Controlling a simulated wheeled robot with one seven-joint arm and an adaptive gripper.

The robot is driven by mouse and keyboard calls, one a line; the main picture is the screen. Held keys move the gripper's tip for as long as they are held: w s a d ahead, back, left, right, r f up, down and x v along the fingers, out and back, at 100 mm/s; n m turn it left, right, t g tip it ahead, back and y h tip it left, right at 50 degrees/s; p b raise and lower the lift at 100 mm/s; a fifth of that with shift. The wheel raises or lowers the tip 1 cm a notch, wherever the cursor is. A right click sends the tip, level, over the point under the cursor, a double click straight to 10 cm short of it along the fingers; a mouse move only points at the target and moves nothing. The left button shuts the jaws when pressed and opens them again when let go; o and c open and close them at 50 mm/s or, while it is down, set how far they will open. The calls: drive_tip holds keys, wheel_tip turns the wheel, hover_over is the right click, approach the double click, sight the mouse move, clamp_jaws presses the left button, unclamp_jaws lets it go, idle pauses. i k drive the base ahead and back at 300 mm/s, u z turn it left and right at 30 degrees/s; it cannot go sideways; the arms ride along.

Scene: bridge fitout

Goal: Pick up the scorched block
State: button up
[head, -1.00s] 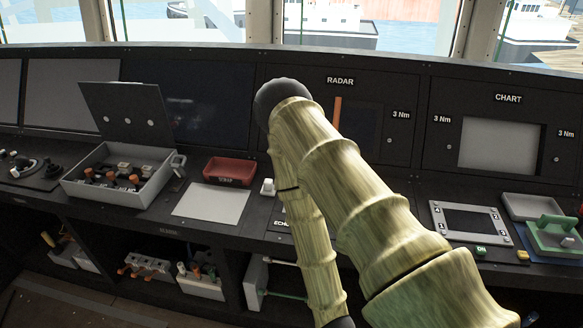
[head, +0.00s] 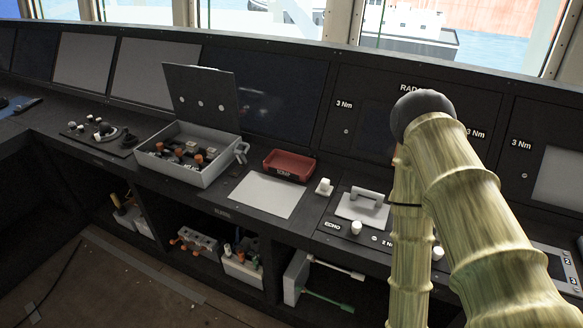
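A grey open box (head: 170,174) with a raised dark lid (head: 202,97) stands on the console left of centre. Several small blocks (head: 190,150), with orange, dark and pale parts, sit inside it. I cannot tell which of them, if any, is the scorched block. My gripper is out of view; only my arm's upper links show at the right, folded at the elbow.
A red tray (head: 289,164) and a white sheet (head: 263,194) lie right of the box. A grey handled plate (head: 360,207) and pale knobs sit farther right. Shelves below hold grey trays (head: 196,253). Floor (head: 80,275) at lower left is mostly clear.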

sight(211, 153)
drive_tip(key=u, duration=0.3)
drive_tip(key=k, duration=0.5)
drive_tip(key=u, duration=1.5)
drive_tip(key=i, duration=0.95)
drive_tip(key=z, duration=0.3)
drive_tip(key=i, duration=0.75)
drive_tip(key=z, duration=0.8)
